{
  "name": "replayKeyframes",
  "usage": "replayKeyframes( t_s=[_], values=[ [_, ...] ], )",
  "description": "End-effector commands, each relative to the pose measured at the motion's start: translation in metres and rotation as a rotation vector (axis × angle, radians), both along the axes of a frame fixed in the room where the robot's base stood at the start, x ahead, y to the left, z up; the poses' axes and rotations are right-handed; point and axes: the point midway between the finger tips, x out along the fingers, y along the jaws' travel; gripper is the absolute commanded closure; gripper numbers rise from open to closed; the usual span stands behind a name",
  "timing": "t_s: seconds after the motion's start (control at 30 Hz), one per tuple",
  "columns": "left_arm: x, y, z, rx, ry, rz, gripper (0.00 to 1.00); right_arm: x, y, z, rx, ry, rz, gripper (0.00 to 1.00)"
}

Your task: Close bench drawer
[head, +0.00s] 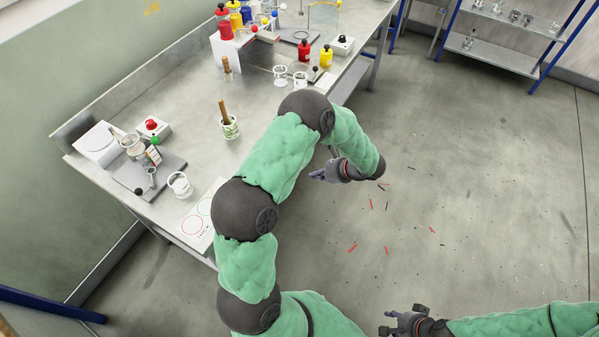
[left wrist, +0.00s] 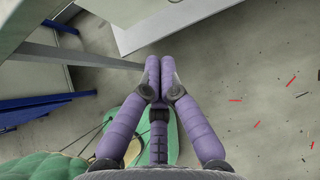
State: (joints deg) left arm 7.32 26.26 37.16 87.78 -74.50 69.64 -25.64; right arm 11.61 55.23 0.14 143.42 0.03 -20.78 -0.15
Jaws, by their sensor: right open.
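The bench (head: 190,100) runs along the left wall. A light grey box-like part (head: 350,80) shows below its right edge in the head view and looks like the drawer, partly hidden by my left arm. In the left wrist view a pale panel with a bright lower edge (left wrist: 175,22), likely the drawer, lies just beyond the fingertips. My left gripper (head: 318,174) is beside the bench's front edge, below the arm. In the left wrist view its purple fingers (left wrist: 160,68) are together with nothing between them; contact with the panel is unclear. My right gripper (head: 388,322) is open and empty, low over the floor.
Small red and dark bits (head: 386,250) lie on the floor. A blue-framed shelf (head: 495,50) stands at the back right.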

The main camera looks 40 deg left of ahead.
Motion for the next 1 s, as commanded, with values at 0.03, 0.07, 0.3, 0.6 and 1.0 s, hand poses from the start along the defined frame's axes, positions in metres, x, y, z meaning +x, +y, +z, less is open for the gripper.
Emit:
replayKeyframes(
  t_s=[0.03, 0.07, 0.3, 0.6, 1.0],
  values=[
    [-0.001, 0.004, -0.005, 0.001, 0.001, 0.002, 1.00, 0.000, 0.000, -0.002, 0.000, 0.000, 0.000, 0.59],
    [-0.002, 0.007, -0.007, 0.001, 0.002, 0.003, 1.00, 0.000, 0.000, -0.003, 0.000, 0.000, 0.000, 0.59],
    [-0.010, 0.034, -0.038, -0.002, 0.003, 0.005, 1.00, 0.000, 0.000, -0.015, 0.000, 0.000, 0.000, 0.59],
    [-0.018, 0.074, -0.071, -0.003, -0.001, 0.005, 1.00, 0.000, 0.000, -0.029, 0.000, 0.000, 0.000, 0.59],
    [-0.026, 0.105, -0.068, -0.004, 0.000, 0.001, 1.00, 0.000, 0.000, -0.035, 0.000, 0.000, 0.000, 0.59]
  ],
)
